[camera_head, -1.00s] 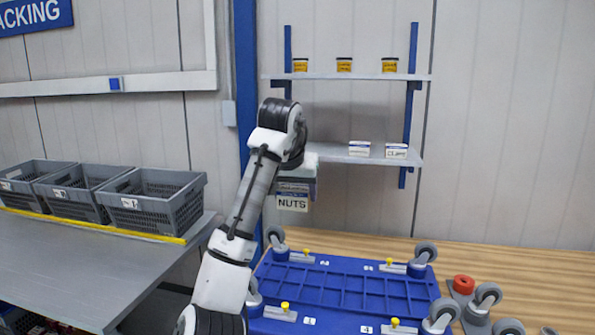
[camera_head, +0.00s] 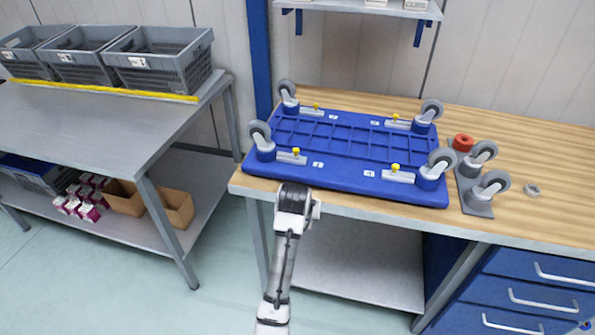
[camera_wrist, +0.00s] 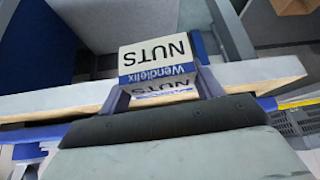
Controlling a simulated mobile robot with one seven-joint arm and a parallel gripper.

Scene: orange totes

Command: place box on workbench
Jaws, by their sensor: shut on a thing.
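The box (camera_wrist: 155,57) has a white label reading NUTS and a blue Wendlelix band. In the wrist view my gripper (camera_wrist: 160,88) is shut on it, with a finger at each side. The workbench (camera_head: 535,150) has a wooden top and blue drawers. In the head view my arm reaches up to the bench's front edge; the gripper and box are hidden there. I cannot tell how high the box is relative to the top.
A blue upturned dolly (camera_head: 345,150) with casters covers the bench's left part. Bare wood is further right. A grey table (camera_head: 85,125) with crates (camera_head: 160,60) stands left.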

